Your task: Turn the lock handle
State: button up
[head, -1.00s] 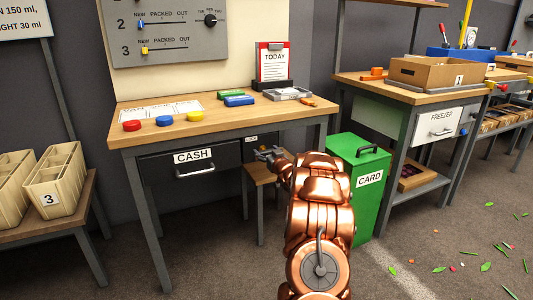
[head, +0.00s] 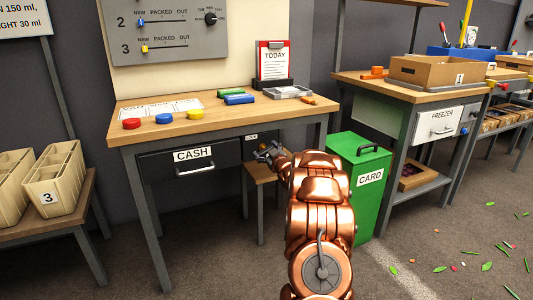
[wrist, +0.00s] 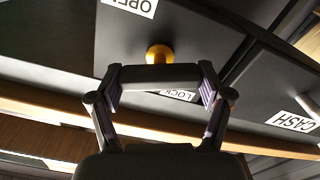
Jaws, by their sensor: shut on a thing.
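The lock handle (wrist: 160,78) is a dark bar with a round brass hub (wrist: 158,53) on the dark front panel in the wrist view. My gripper (wrist: 160,88) has one finger at each end of the bar and is shut on it. The bar lies nearly level in that picture. An OPEN label (wrist: 135,6) is above the hub, and a LOCK label (wrist: 176,95) is partly hidden behind the bar. In the head view my gripper (head: 268,151) is at the desk front, right of the CASH drawer (head: 195,171); the handle cannot be made out there.
A wooden stool (head: 262,172) stands under the desk (head: 215,122) near my gripper. A green CARD box (head: 345,205) stands right of my arm. Buttons and coloured blocks lie on the desktop above. Open floor lies in front, with scattered leaves at right.

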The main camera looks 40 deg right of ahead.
jog(key=n+b, duration=0.1)
jog(key=n, duration=0.1)
jog(key=n+b, duration=0.1)
jog(key=n, duration=0.1)
jog(key=n+b, duration=0.2)
jog(key=shift+f+n, duration=0.3)
jog(key=n+b, duration=0.3)
jog(key=n, duration=0.1)
jog(key=shift+a+f+b, duration=0.1)
jog(key=shift+b, duration=0.3)
jog(key=shift+n+b, duration=1.05)
jog(key=shift+n, duration=0.65)
jog(key=o, duration=1.1)
jog(key=shift+r, duration=0.2)
jog(key=v, duration=1.2)
jog(key=shift+w, duration=0.1)
